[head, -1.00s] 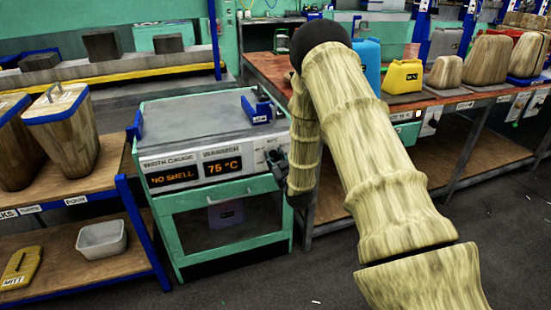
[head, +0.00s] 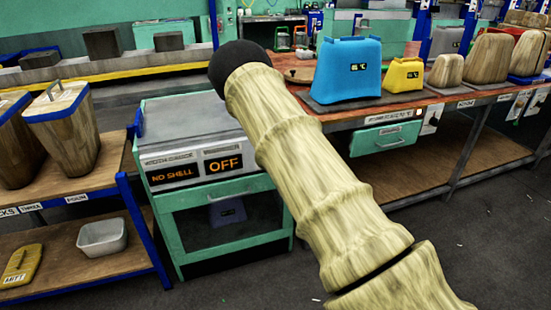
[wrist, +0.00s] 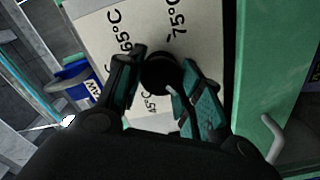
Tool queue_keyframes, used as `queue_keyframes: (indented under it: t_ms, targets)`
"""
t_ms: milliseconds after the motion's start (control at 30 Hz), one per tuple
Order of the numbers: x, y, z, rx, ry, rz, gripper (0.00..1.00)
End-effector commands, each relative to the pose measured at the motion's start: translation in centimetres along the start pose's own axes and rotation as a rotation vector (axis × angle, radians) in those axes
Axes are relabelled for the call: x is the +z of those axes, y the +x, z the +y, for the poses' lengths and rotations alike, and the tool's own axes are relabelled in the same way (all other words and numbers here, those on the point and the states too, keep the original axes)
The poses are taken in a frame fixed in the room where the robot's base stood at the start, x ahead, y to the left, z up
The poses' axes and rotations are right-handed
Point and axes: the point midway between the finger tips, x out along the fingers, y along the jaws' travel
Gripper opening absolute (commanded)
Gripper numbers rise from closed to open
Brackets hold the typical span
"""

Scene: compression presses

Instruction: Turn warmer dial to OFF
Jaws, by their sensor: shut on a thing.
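The warmer dial (wrist: 158,73) is a round black knob on a pale panel in the wrist view. Printed marks 45°C, 65°C and 75°C show around it; no OFF mark is readable. My gripper (wrist: 163,63) is shut on the dial, one finger on each side of it. In the head view the warmer display (head: 223,163) reads OFF in orange. It sits on the front of the green cabinet (head: 163,228). My arm hides the dial and gripper in the head view.
The display beside it (head: 172,174) reads NO SHELL. A blue labelled part (wrist: 80,82) lies near the panel in the wrist view, and a green frame with a handle (wrist: 271,137) is at right. A bench (head: 470,98) with blue and yellow containers stands right of the cabinet.

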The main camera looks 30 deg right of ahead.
Motion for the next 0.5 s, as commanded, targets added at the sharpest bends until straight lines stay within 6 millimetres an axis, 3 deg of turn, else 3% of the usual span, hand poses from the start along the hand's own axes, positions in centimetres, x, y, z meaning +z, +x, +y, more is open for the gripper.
queue_keyframes:
  t_ms: [500]
  targets:
    - [0.23,-0.18,-0.25,-0.004,-0.055,-0.005,0.12]
